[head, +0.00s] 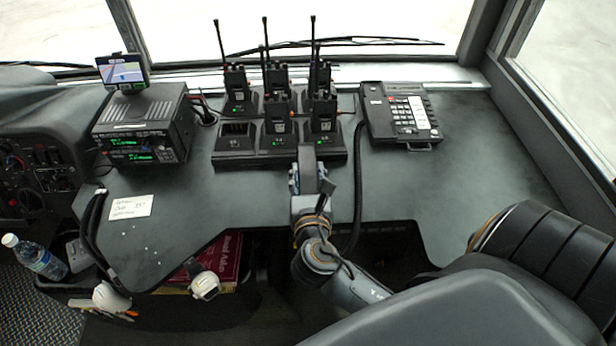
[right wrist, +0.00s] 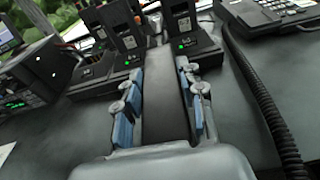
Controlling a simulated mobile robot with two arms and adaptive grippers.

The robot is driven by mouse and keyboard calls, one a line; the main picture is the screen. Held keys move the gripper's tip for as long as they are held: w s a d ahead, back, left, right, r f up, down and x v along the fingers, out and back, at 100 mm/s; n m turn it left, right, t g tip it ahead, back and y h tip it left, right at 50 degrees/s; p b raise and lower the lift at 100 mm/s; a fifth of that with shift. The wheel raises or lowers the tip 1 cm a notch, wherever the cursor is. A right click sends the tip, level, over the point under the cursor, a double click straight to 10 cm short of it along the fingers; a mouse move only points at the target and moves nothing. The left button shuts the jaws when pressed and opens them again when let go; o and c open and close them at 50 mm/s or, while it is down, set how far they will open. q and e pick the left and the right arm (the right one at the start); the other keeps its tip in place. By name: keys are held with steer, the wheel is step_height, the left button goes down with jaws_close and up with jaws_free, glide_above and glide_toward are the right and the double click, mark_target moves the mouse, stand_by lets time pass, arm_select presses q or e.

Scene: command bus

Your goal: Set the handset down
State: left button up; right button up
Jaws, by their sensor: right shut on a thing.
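My right gripper (head: 309,180) is over the dark console in front of the radio chargers. It is shut on a long dark bar, which looks like the handset (head: 307,164). In the right wrist view the handset (right wrist: 167,100) runs between the blue-padded fingers (right wrist: 165,107), pointing away toward the chargers. Its far end is hard to make out. The desk phone (head: 405,112) lies on the console to the right of my gripper, with its keypad facing up. A black cord (head: 359,170) runs down from the phone's left side past my gripper. My left gripper is not in view.
Several upright radios (head: 276,112) stand in a black charger bank (head: 232,152) just beyond my gripper. A boxy radio unit (head: 145,125) with a small screen stands at left. The console right of the cord is clear. A seat (head: 480,310) fills the lower right.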

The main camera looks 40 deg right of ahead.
steer(key=shift+r, duration=0.1)
steer(key=shift+f, duration=0.3)
steer(key=o, duration=1.3)
steer(key=shift+s+r, duration=0.1)
steer(key=shift+r, duration=0.25)
steer(key=v, duration=1.2)
steer(key=shift+b, duration=0.4)
